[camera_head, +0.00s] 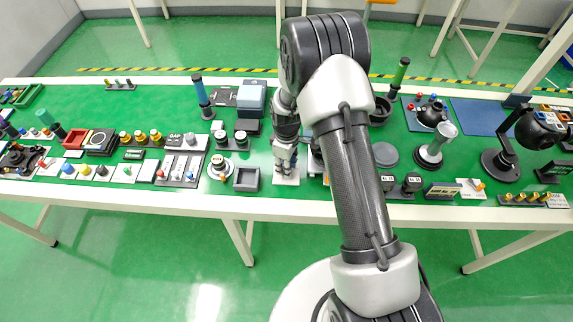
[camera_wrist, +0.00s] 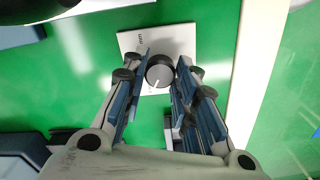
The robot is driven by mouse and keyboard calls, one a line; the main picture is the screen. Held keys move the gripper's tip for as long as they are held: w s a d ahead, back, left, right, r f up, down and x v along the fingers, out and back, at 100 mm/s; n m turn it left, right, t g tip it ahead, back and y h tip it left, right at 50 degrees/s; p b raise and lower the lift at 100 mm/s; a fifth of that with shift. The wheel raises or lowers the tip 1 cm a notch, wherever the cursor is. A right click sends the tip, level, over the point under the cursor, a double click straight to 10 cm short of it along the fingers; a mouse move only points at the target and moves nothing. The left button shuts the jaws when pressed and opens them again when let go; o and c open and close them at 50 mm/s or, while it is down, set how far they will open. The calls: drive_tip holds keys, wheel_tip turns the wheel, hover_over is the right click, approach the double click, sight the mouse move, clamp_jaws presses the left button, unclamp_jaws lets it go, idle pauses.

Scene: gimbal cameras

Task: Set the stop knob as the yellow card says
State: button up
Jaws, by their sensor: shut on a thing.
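The stop knob (camera_wrist: 160,68) is a dark round dial with a grey top and a light pointer line. It sits on a white square plate (camera_wrist: 183,36) with small dark print too small to read. My gripper (camera_wrist: 164,62) points down at the plate, with one finger on each side of the knob, shut on it. In the head view, my gripper (camera_head: 284,153) is over the white plate (camera_head: 287,179) near the table's front edge and hides the knob. I cannot pick out a yellow card in either view.
The green table (camera_head: 265,203) is crowded with small fixtures. A dark square tray (camera_head: 246,179) stands just left of the plate, and a round dial with an orange part (camera_head: 221,168) is beyond it. Dark labelled blocks (camera_head: 388,182) stand to the right, past my arm.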

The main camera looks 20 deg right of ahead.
idle(0.5)
drive_tip(key=o, duration=1.1)
wheel_tip(320, 180, up, 12)
drive_tip(key=shift+r, duration=0.1)
